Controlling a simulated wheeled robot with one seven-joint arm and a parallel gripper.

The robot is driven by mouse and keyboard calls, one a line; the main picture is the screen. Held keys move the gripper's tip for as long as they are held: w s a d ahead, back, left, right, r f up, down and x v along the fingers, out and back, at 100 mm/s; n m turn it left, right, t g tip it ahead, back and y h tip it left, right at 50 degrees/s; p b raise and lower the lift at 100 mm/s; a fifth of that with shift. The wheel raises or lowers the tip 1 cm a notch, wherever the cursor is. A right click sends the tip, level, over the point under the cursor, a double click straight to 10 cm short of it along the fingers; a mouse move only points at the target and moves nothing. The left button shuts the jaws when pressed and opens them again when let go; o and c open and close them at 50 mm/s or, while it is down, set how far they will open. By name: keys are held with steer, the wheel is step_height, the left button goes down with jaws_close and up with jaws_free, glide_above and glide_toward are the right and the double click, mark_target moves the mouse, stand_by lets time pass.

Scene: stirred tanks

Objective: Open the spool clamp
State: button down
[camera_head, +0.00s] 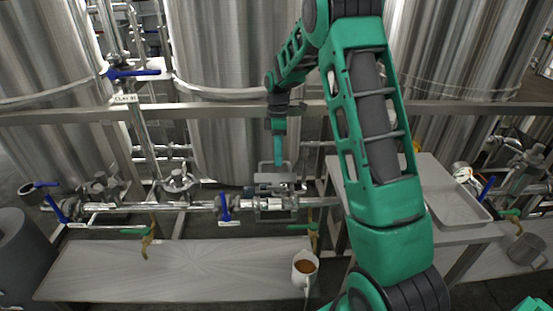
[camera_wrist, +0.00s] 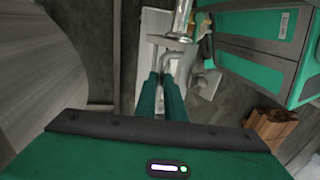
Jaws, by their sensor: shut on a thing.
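My gripper (camera_head: 278,164) points down over the metal pipe line in the middle of the head view. Its green fingers (camera_wrist: 161,80) are close together in the wrist view, shut on a small metal part of the spool clamp (camera_wrist: 173,45). In the head view the clamp (camera_head: 274,181) shows as bright metal just below the fingertips, above the pipe spool (camera_head: 275,203). The fingers hide part of what they grip. I cannot tell how far the clamp is open.
A blue-handled valve (camera_head: 225,207) is on the pipe just left of the spool. A mug with brown liquid (camera_head: 305,268) stands on the low bench (camera_head: 180,272). Large steel tanks (camera_head: 220,60) and a horizontal rail (camera_head: 215,111) are behind. A tray (camera_head: 458,210) lies at right.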

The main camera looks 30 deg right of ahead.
steer(key=shift+a+f, duration=0.1)
steer(key=shift+f, duration=0.1)
steer(key=c, duration=1.8)
jaws_free()
steer(key=shift+c, duration=0.2)
steer(key=shift+r, duration=0.1)
steer(key=v, duration=1)
steer(key=shift+w+r, duration=0.2)
steer(key=shift+r, duration=0.15)
